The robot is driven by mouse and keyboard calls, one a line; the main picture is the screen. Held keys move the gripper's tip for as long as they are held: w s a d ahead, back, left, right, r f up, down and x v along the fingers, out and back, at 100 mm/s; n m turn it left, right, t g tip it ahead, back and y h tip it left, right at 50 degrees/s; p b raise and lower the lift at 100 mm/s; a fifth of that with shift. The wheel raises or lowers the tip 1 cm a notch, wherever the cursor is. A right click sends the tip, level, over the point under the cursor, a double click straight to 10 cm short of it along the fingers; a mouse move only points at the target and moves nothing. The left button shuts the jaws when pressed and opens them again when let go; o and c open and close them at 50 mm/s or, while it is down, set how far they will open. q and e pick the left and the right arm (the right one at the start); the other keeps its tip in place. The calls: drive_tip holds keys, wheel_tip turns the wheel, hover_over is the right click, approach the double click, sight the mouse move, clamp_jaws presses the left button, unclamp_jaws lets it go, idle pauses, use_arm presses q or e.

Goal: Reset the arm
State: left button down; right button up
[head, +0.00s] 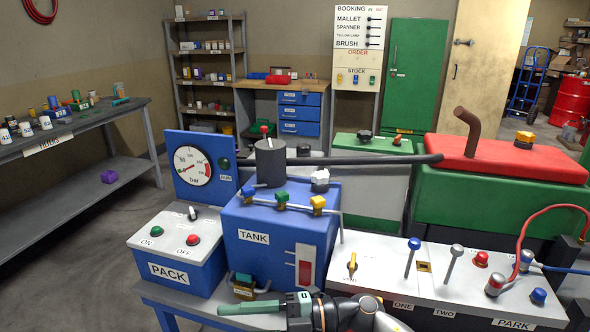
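One of my arms shows at the bottom edge, in front of the blue tank unit (265,222). It appears to be my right arm, since its links run off toward the lower right. Its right gripper (245,311) points left, low in front of the pack box and the tank. It is partly cut off by the frame, and I cannot tell how far its fingers are apart. My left gripper is not in view.
The pack box (176,268) with ON and OFF buttons, a pressure gauge (192,165) and a white control panel (440,280) with levers stand close ahead. A red-topped green machine (495,200) is at right. A workbench (85,127) stands at left, with open floor between.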

drive_tip(key=w+d+f+m+t+h, duration=0.25)
drive_tip(key=d+m+t, duration=0.25)
drive_tip(key=m+t, duration=0.45)
drive_tip(key=w+d+f+m+t+h, duration=0.25)
drive_tip(key=d+m+t, duration=0.25)
drive_tip(key=m+t, duration=0.4)
drive_tip(key=s+d+f+m+g+h+p, duration=0.1)
drive_tip(key=s+d+f+m+g+h, duration=0.2)
drive_tip(key=s+d+f+m+h, duration=0.2)
drive_tip(key=s+d+f+m+g+h, duration=0.4)
drive_tip(key=s+d+f, duration=0.6)
drive_tip(key=f, duration=0.7)
drive_tip(key=shift+s+d+f+m+h+p, duration=0.15)
drive_tip(key=shift+s+d+m+h+p, duration=0.25)
drive_tip(key=shift+s+m+h, duration=0.75)
drive_tip(key=shift+s+y, duration=0.1)
drive_tip(key=shift+y, duration=0.15)
